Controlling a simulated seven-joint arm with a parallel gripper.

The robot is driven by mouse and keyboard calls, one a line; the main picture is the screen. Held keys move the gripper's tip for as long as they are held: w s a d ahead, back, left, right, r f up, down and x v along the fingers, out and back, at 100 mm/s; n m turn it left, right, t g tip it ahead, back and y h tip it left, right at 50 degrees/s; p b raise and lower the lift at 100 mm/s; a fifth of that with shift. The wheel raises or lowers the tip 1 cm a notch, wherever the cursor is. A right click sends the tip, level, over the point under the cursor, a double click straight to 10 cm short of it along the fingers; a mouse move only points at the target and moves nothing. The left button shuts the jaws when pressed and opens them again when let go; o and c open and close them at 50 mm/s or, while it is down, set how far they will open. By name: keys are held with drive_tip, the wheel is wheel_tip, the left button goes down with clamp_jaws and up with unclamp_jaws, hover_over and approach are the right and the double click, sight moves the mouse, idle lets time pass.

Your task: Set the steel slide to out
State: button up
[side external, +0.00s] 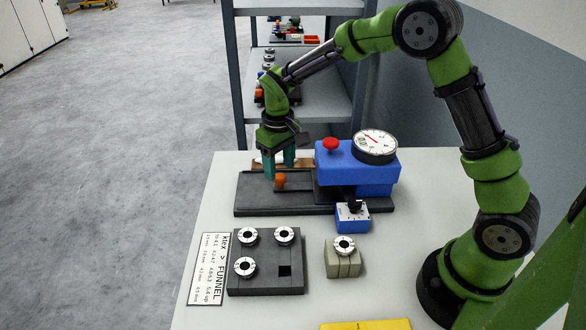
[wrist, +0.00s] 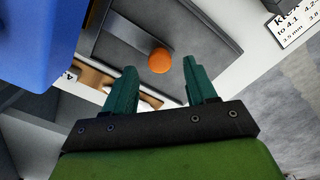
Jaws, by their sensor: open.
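The steel slide (wrist: 132,34) is a flat grey bar with an orange knob (side external: 280,180) at its outer end. It lies in the dark base (side external: 250,204) and runs toward the blue housing (side external: 345,165). In the wrist view the knob (wrist: 159,61) shows just beyond and between my fingertips, with no visible contact. My gripper (side external: 280,166) has teal fingers, points down and is open and empty above the base, close to the knob. In the wrist view my gripper (wrist: 163,80) shows both fingers apart. The slide's inner end is hidden by the housing.
The housing carries a red button (side external: 331,144) and a round dial (side external: 375,147). A small blue switch box (side external: 352,222) stands in front. A dark block with several metal discs (side external: 266,283), a beige block (side external: 343,262) and a printed card (side external: 207,270) lie nearer. A shelf (side external: 310,98) stands behind.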

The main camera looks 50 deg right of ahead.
drive_tip(key=shift+f, duration=1.3)
clamp_jaws()
